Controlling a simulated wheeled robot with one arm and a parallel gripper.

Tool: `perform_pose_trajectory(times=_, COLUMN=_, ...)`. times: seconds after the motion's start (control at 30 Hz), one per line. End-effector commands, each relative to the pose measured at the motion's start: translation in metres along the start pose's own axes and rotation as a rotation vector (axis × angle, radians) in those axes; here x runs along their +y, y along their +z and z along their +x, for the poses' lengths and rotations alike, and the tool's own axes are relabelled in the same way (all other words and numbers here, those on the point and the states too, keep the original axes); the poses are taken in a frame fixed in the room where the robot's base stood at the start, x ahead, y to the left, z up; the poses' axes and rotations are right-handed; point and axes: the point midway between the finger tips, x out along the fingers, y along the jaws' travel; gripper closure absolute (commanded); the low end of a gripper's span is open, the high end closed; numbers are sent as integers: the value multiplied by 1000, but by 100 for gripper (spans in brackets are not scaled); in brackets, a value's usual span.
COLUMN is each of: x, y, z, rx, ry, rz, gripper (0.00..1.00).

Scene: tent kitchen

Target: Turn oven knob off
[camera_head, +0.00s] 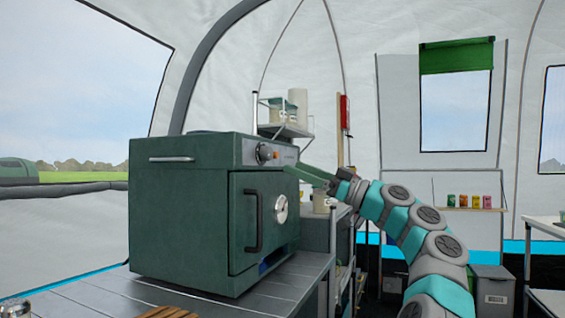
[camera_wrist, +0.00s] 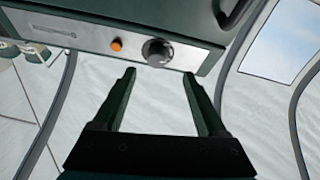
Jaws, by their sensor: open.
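The dark green oven (camera_head: 190,215) stands on a grey slatted counter at the left in the head view. Its round silver knob (camera_wrist: 157,52) sits on the light control strip, beside an orange button (camera_wrist: 117,44) in the wrist view. In the head view the knob (camera_head: 264,153) is small, and its setting cannot be read. My gripper (camera_wrist: 160,82) is open and empty, its two green fingers pointing toward the strip. The knob lies beyond the fingertips, roughly between them, and looks apart from them. In the head view my gripper (camera_head: 308,173) is just right of the oven's upper front.
The oven door has a dark handle (camera_head: 253,221) and a round dial (camera_head: 280,208). A wire rack with cups (camera_head: 287,120) stands behind the oven. Metal shelving (camera_head: 342,250) stands behind my arm. Several coloured cans (camera_head: 468,201) sit on a far shelf.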

Motion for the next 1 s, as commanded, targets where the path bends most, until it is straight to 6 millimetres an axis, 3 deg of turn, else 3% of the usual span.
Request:
perform_pose_trajectory(times=0.27, x=0, y=-5, z=10, rx=10, ry=2, rz=-25, gripper=25)
perform_pose_trajectory(times=0.7, x=1, y=-4, z=70, rx=7, ry=2, rz=-23, gripper=25)
perform_pose_trajectory(times=1.0, x=1, y=-3, z=76, rx=9, ry=3, rz=-23, gripper=25)
